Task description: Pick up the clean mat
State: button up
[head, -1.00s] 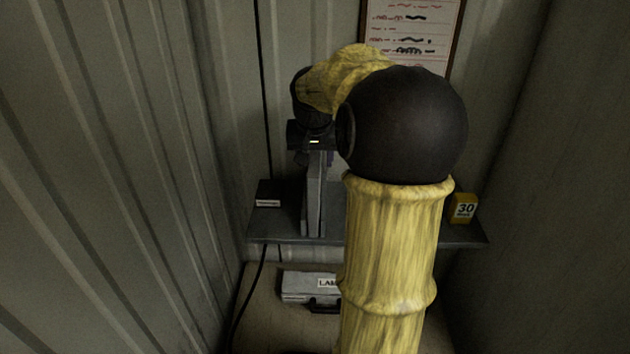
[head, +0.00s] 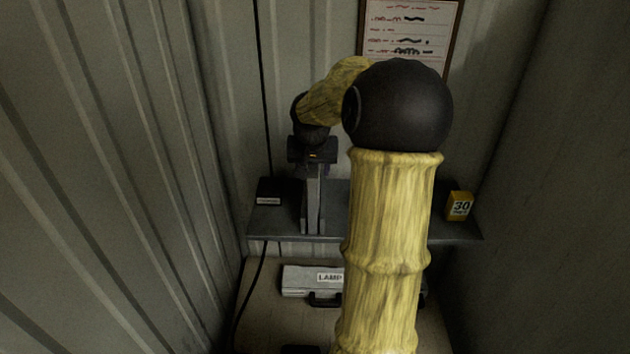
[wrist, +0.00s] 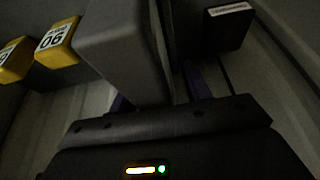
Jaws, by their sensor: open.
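Grey upright slabs (head: 313,205) stand close together on the shelf in the head view, below my gripper (head: 312,160). In the wrist view a broad grey slab (wrist: 125,45) lies straight ahead of my gripper (wrist: 160,92), with a thinner dark edge beside it. I cannot tell which of these, if any, is the clean mat; no label on them is readable. My gripper is open, with purple finger parts on either side of the slab's near end. The dark gripper body hides the fingertips, so contact is unclear.
More yellow blocks (wrist: 57,42) show in the wrist view. Corrugated walls stand close at both sides.

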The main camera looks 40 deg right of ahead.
jog(key=shift+s+d, duration=0.1)
jog(key=shift+s, duration=0.05)
grip_shut()
jog(key=shift+r, duration=0.1)
notch_tip(320, 180, up, 10)
jog(key=shift+f+b, duration=0.1)
jog(key=shift+b, duration=1.15)
